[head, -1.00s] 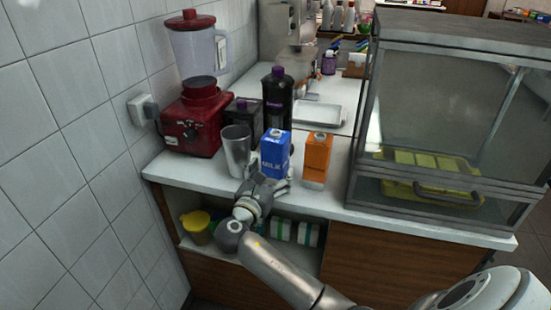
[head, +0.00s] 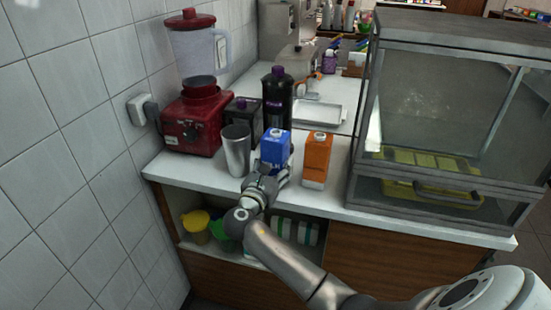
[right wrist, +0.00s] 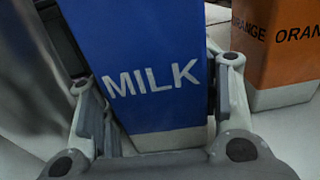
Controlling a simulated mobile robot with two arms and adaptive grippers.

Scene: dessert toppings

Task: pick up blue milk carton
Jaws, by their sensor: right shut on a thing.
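The blue milk carton (head: 276,146) stands upright on the white counter, between a metal cup and an orange carton. In the right wrist view the carton (right wrist: 145,50) fills the middle, with "MILK" lettered in white. My right gripper (head: 270,174) is at its lower front, one finger on each side. The right wrist view also shows the gripper (right wrist: 155,95) shut on the carton. The carton's lower part is partly hidden by the gripper in the head view. My left gripper is not in view.
The orange carton (head: 317,160) stands close on the right and the metal cup (head: 237,150) close on the left. A dark bottle (head: 277,98) and a dark carton (head: 243,115) stand behind. A red blender (head: 193,120) is at the left, a glass case (head: 450,110) at the right.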

